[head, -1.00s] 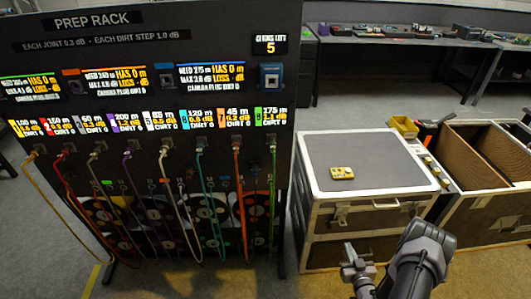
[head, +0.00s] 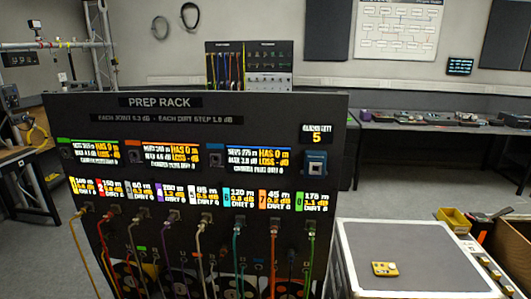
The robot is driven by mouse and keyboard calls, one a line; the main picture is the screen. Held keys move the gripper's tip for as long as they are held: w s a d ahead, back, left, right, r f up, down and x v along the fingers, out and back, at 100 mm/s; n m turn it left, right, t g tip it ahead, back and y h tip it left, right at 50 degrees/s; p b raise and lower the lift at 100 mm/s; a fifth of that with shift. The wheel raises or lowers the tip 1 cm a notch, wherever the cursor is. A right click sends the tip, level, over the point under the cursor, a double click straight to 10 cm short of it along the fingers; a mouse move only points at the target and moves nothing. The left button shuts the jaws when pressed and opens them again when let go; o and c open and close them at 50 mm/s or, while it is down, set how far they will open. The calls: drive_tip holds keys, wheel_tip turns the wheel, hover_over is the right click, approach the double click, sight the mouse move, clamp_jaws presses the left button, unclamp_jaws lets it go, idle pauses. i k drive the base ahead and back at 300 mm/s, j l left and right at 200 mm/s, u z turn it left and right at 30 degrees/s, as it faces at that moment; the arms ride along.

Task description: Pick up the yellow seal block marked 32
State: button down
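A small yellow block (head: 385,269) lies on the grey top of a metal-edged case (head: 425,250), at the lower right of the head view. It has dark and pale marks on its upper face, too small to read as a number. Nothing touches it from above. My gripper is outside the present head view, so its state is hidden.
The black prep rack (head: 200,110) with hanging coloured cables stands left of the case. A yellow bin (head: 454,222) sits behind the case on the right. A long dark bench (head: 430,125) with small items runs along the back wall.

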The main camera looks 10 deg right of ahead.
sight(483, 261)
drive_tip(key=z, duration=1.8)
drive_tip(key=i+l+u, duration=0.4)
drive_tip(key=i+l, duration=0.3)
drive_tip(key=i, duration=0.35)
drive_tip(key=i+l+u, duration=0.35)
drive_tip(key=i+l, duration=0.55)
drive_tip(key=l, duration=0.1)
